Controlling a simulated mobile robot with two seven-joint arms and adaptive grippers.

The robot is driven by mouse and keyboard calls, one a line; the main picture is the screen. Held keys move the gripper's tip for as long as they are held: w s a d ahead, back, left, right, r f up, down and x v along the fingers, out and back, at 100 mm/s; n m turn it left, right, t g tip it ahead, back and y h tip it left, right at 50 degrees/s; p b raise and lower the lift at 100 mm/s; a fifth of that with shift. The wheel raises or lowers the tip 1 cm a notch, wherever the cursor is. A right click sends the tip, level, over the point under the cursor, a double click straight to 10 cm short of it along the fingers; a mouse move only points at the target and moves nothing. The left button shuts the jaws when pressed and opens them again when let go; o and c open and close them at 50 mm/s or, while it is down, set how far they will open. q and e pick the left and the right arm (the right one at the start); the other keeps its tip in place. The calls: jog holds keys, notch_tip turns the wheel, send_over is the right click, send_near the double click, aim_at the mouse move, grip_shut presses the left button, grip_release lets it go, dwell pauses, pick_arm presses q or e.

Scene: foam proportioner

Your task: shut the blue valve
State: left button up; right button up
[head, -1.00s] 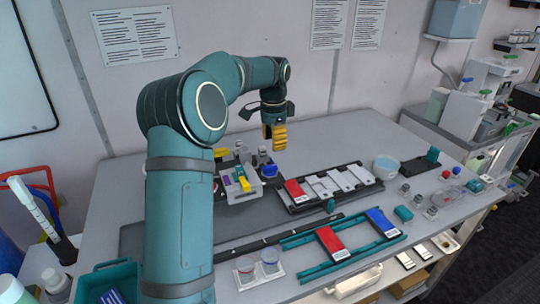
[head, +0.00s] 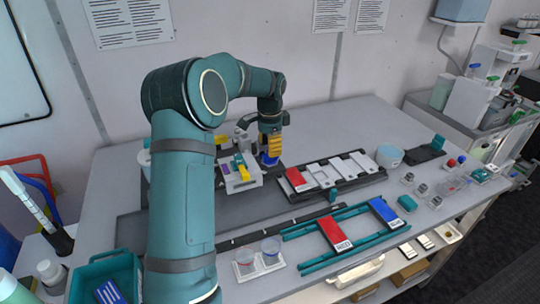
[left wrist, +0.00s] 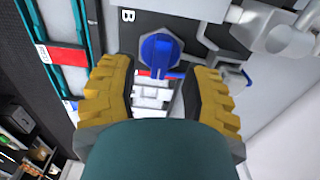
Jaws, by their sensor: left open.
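The blue valve (left wrist: 160,50) is a round blue knob with a bar handle on a dark panel, beside a white letter B. In the left wrist view it lies ahead of the two yellow fingertips, in line with the gap between them. In the head view a bit of the blue valve (head: 268,159) shows just below my left gripper (head: 270,146). My left gripper (left wrist: 162,72) is open, with its fingers spread and pointing down at the valve. I cannot tell whether a finger touches the knob. My right gripper is not in view.
A grey-white block with yellow and purple parts (head: 241,178) stands close left of the gripper. A black tray with a red card and white plates (head: 330,174) lies to the right. Teal rails with red and blue cards (head: 335,232) lie in front. Grey table is free behind the tray.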

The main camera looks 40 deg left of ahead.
pick_arm(q)
jog(key=shift+f, duration=1.6)
grip_shut()
